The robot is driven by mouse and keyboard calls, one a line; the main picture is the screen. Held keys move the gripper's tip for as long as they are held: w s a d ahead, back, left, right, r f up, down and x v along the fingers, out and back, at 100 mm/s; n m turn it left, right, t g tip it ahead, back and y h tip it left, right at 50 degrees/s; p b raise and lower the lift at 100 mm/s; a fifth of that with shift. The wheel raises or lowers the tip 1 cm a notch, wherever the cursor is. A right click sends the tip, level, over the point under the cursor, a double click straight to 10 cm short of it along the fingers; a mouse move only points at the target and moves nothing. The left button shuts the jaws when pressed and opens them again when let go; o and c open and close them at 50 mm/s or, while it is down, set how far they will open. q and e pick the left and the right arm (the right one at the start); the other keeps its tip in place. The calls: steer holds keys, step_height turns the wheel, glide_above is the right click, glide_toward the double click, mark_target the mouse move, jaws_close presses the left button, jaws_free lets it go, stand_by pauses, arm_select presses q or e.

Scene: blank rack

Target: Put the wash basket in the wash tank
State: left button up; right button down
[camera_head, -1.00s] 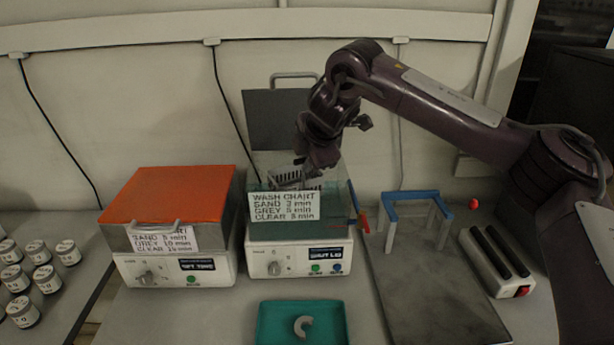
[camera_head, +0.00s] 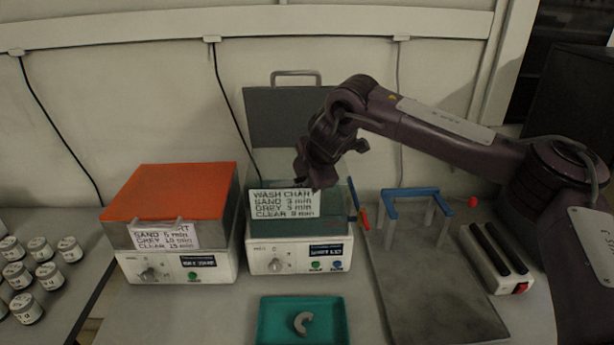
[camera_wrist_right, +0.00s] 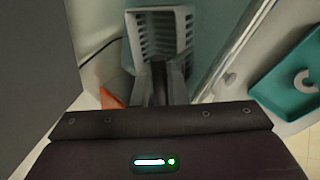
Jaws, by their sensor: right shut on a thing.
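My right gripper (camera_head: 316,182) reaches down into the top of the open, glass-walled wash tank (camera_head: 300,229) on the middle white unit. In the right wrist view, my right gripper (camera_wrist_right: 166,84) is shut on the pale slotted wash basket (camera_wrist_right: 160,38). The basket hangs beyond the fingertips, between the tank walls. In the head view the basket is hidden behind the gripper and the wash chart card (camera_head: 284,203) on the tank's front. I cannot tell whether the basket touches the tank floor. My left gripper is not in view.
The tank's grey lid (camera_head: 290,118) stands raised behind it. An orange-lidded unit (camera_head: 170,192) is at the left. A teal tray (camera_head: 270,322) with a grey curved piece (camera_head: 303,322) lies in front. A blue-topped stand (camera_head: 410,192) is on the grey slab at the right.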

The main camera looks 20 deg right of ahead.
steer(key=shift+f, duration=0.15)
steer(key=c, duration=1.7)
jaws_free()
steer(key=shift+f, duration=0.1)
steer(key=v, duration=1.3)
steer(key=shift+w+a+r, duration=0.15)
steer(key=shift+w+r, duration=0.1)
steer(key=shift+r, duration=0.1)
steer(key=shift+w, duration=0.1)
